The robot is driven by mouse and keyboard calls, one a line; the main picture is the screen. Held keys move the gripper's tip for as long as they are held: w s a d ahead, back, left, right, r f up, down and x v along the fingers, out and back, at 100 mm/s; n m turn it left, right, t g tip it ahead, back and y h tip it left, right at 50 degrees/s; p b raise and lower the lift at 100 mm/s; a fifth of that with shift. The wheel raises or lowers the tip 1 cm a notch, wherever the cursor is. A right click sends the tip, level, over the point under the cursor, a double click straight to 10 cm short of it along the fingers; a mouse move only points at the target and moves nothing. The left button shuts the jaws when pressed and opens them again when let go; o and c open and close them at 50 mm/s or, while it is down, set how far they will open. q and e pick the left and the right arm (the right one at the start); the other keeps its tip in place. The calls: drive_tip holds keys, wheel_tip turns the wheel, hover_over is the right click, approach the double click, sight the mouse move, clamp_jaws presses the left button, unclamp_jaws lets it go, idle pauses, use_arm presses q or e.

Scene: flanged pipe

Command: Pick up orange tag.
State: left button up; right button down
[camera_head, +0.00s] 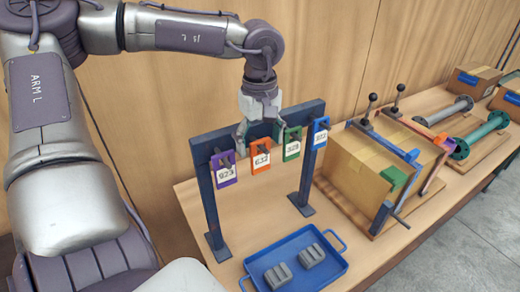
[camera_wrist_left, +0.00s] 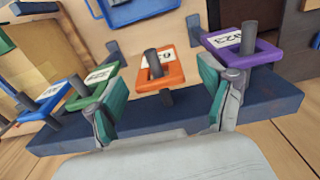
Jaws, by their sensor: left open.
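The orange tag (camera_head: 260,154) hangs from a peg on the dark blue rack bar, with a white numbered label on its face. It also shows in the left wrist view (camera_wrist_left: 173,75), a peg through its hole. My left gripper (camera_head: 260,134) is open and points down at the bar, just above the orange tag. In the left wrist view the teal-padded fingers (camera_wrist_left: 160,92) stand apart, one on each side of the orange tag, with nothing between them gripped. Whether a finger touches the tag I cannot tell. My right gripper is not in view.
A purple tag (camera_head: 223,170), a green tag (camera_head: 291,144) and a blue tag (camera_head: 320,133) hang on neighbouring pegs, close to the fingers. A blue tray (camera_head: 256,264) with two grey blocks lies in front. A clamped cardboard box (camera_head: 352,166) stands right of the rack.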

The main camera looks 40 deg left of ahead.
use_arm(q)
drive_tip(key=shift+w, duration=0.1)
drive_tip(key=c, duration=1)
drive_tip(key=shift+c, duration=0.2)
